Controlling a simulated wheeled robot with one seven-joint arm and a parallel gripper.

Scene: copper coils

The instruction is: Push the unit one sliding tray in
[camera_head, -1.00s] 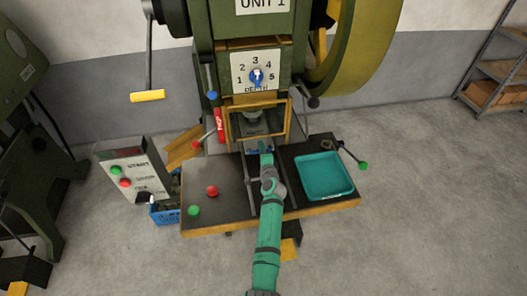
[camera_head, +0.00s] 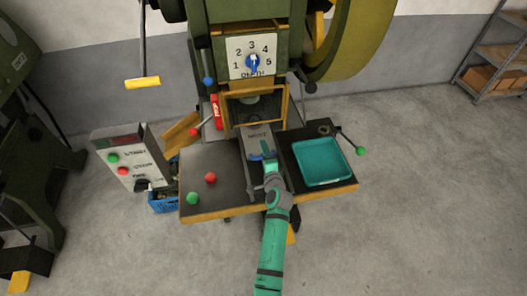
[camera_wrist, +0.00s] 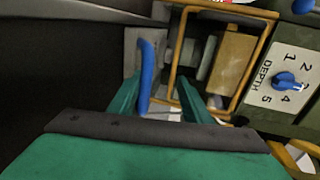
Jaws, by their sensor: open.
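The sliding tray of unit one (camera_head: 257,137) is a grey plate with dark lettering. It sticks out toward me from below the yellow-framed press opening (camera_head: 255,107). Its blue handle (camera_head: 257,157) is at the near end. My gripper (camera_head: 267,153) is at that handle. In the wrist view, the blue handle (camera_wrist: 147,72) stands between the two open green fingers (camera_wrist: 156,95), nearer the left one; I cannot tell whether they touch. Part of the grey tray plate (camera_wrist: 131,42) shows beyond the left finger. My gripper hides part of the handle in the head view.
A teal bin (camera_head: 322,162) sits on the bench right of the tray. Red (camera_head: 210,178) and green (camera_head: 193,198) buttons are on the left bench top (camera_head: 215,200). A lever with a green knob (camera_head: 360,150) juts out right. A control box (camera_head: 130,160) stands left.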

